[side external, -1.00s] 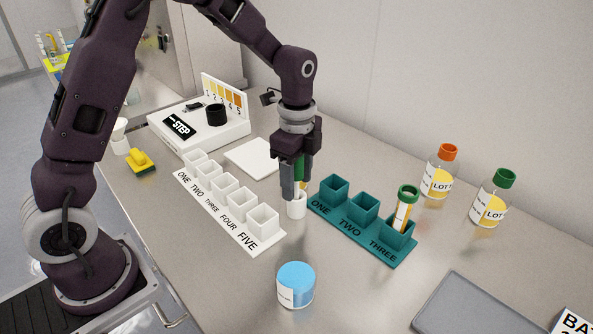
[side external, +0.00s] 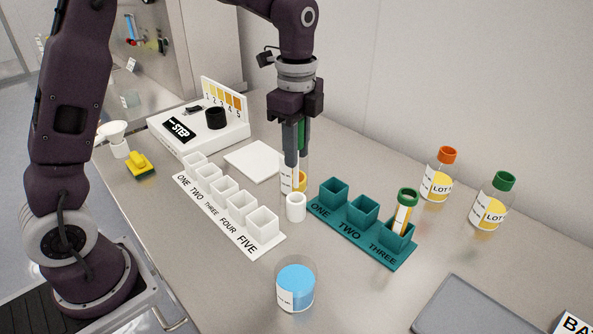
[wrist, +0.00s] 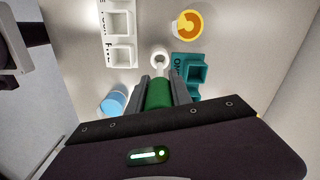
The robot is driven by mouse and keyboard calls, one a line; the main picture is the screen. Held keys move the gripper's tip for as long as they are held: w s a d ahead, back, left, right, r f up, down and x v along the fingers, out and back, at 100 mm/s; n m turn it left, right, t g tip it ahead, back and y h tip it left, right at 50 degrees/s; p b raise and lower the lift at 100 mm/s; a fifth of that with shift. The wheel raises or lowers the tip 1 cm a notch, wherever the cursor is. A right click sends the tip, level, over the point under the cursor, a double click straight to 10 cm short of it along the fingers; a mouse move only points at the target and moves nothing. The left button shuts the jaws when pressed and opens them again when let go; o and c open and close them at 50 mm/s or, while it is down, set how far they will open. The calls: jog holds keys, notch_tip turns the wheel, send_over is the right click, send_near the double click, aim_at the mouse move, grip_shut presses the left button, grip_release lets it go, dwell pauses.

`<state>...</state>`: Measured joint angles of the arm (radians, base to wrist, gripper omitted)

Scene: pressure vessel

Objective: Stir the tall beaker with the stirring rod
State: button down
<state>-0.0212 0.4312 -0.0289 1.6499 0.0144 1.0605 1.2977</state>
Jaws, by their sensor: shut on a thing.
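My gripper (side external: 296,160) is shut on a green cylindrical handle (wrist: 159,93), apparently the stirring rod's. The handle (side external: 302,134) also shows between the fingers in the side view; its lower end cannot be made out. A clear, labelled beaker with yellow contents (side external: 300,181), apparently the tall beaker, stands behind the fingertips in the side view. In the wrist view it is at the top (wrist: 187,25), apart from the handle. A small white round holder (side external: 295,207) stands just in front of it. My fingers hang above the holder, which shows an open top (wrist: 160,58).
A teal rack (side external: 360,222) with a green-capped vial (side external: 405,211) is at right. A white numbered rack (side external: 229,210) is at left, and a clear vessel with blue contents (side external: 295,287) in front. Two capped bottles (side external: 439,175) (side external: 492,200) stand at far right.

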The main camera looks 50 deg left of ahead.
jog(key=w+a+r, duration=0.6)
jog(key=a, duration=0.1)
notch_tip(320, 180, down, 13)
jog(key=shift+a, duration=0.2)
dwell(0.5)
jog(key=shift+w+a, duration=0.1)
jog(key=shift+a, duration=0.05)
